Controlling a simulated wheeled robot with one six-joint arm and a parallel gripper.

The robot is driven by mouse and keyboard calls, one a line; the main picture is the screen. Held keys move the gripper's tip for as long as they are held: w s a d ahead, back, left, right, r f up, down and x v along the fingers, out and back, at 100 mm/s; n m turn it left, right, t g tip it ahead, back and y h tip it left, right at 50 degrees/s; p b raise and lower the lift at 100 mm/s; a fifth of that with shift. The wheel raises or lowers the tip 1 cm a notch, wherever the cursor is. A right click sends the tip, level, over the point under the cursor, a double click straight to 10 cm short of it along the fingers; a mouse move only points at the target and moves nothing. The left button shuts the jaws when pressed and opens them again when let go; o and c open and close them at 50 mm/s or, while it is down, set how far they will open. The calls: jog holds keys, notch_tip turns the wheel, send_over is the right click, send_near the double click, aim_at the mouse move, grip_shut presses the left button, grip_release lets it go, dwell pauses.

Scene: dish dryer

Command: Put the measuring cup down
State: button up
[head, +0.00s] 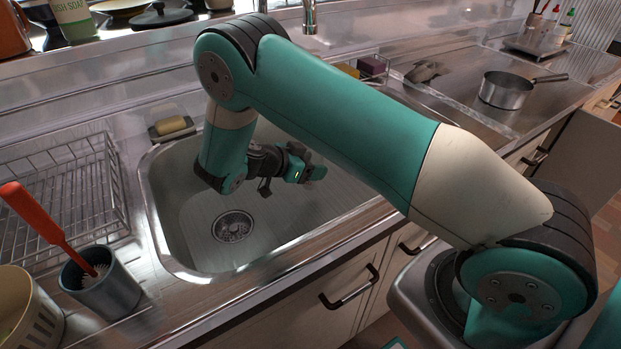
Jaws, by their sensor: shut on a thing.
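My gripper (314,170) is over the sink basin (185,238), toward its right side. It points to the right and is partly covered by my own arm. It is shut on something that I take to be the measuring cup. The cup itself cannot be made out here; the fingertips and what they hold are small and dark. How far the gripper is above the sink floor is hard to tell.
A wire dish rack (62,195) stands left of the sink. A grey cup with a red-handled brush (100,285) stands at the front left. A yellow sponge (171,125) lies behind the sink. A saucepan (505,90) sits at the right. The basin around the drain (232,227) is clear.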

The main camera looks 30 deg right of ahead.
jog(key=shift+f, duration=2.25)
jog(key=shift+f, duration=0.1)
jog(key=o, duration=0.9)
jog(key=shift+b, duration=0.3)
jog(key=shift+o, duration=0.2)
